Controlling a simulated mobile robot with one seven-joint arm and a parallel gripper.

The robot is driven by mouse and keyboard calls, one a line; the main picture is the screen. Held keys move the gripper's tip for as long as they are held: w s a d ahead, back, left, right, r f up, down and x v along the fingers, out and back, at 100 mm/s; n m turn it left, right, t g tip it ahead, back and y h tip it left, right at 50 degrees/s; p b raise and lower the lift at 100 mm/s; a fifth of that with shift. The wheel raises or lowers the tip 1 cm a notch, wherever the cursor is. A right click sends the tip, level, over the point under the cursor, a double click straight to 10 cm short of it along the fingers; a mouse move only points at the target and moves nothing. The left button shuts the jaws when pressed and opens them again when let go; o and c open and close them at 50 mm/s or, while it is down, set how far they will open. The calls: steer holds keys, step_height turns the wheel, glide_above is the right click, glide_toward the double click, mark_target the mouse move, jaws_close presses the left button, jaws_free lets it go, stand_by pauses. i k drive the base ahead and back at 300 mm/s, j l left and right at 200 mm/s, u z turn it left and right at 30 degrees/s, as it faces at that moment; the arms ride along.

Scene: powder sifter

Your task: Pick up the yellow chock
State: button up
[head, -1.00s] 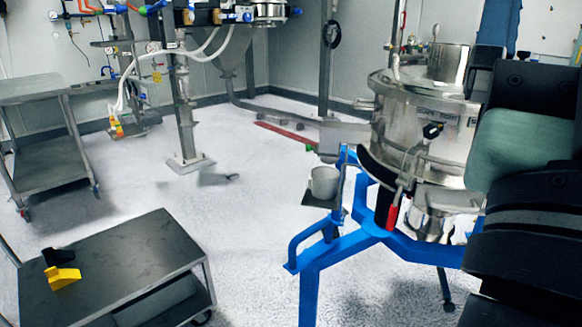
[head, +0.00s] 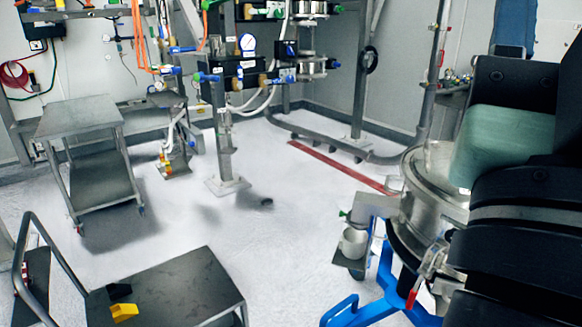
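The yellow chock (head: 124,312) lies on the top shelf of the near grey cart (head: 190,283), at the lower left of the head view. A black chock-like piece (head: 118,291) lies right behind it, close against it or nearly so. My dark arm with a green-grey section fills the right side of the view. My gripper is not in view, so nothing shows of its fingers.
A second grey cart (head: 80,118) stands at the back left. The white floor (head: 240,215) between is mostly clear.

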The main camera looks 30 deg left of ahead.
mark_target(121, 313)
steer(key=i+j+u, duration=0.1)
steer(key=u, duration=0.3)
steer(key=i+j+u, duration=0.15)
steer(key=u, duration=0.3)
steer(key=i+j+u, duration=0.15)
steer(key=u, duration=0.25)
steer(key=i+j+u, duration=0.1)
steer(key=u, duration=0.3)
